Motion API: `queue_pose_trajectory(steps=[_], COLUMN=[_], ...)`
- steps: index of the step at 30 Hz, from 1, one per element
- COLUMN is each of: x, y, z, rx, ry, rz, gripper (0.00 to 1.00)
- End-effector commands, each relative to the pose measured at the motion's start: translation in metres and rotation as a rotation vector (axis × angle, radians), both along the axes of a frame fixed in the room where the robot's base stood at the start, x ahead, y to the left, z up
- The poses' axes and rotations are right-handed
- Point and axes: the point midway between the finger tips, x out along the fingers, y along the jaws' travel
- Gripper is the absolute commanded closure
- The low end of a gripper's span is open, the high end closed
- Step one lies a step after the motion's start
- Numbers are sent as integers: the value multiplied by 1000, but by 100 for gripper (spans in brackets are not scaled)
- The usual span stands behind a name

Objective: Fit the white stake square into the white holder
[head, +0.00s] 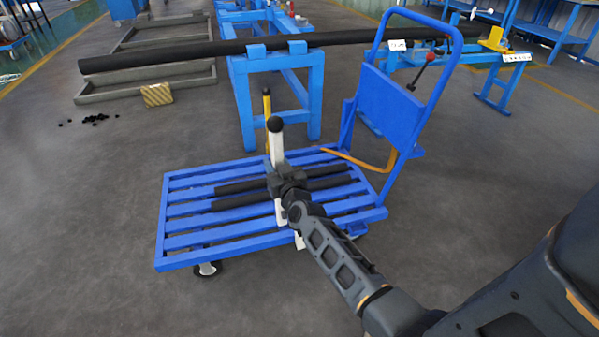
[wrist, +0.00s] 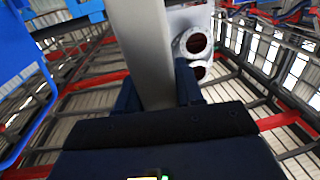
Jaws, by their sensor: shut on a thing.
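My gripper (head: 288,178) is above the slatted blue cart, shut on a white upright bar, the white stake (head: 278,148). A black ball tops the stake, and white parts also show below the gripper. In the wrist view the stake (wrist: 140,45) looks grey and stands between the two dark fingers (wrist: 157,88). A pale piece with round flanged openings (wrist: 192,42) appears beside or behind the stake there. I cannot tell whether it is the white holder, nor whether it touches the stake. The stake's lower end is partly hidden by my arm.
The blue cart (head: 190,226) has a raised handle frame (head: 385,107) at its right. Dark rods (head: 240,203) lie on its slats. Behind it, a long black pipe (head: 170,56) rests on blue stands (head: 275,62). Open floor lies left of the cart.

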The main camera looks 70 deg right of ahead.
Motion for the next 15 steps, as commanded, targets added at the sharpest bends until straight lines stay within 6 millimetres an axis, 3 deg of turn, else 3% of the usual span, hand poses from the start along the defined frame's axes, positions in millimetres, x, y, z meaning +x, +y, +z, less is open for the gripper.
queue_pose_trajectory(steps=[1,6,10,15], x=[-9,-29,-37,-38], y=[-21,-62,-76,-79], z=[-10,-14,-14,-13], rx=[-3,-7,-7,-8], ry=[-6,-8,-8,-7], rz=[-36,-104,-126,-131], gripper=[100,100,100,100])
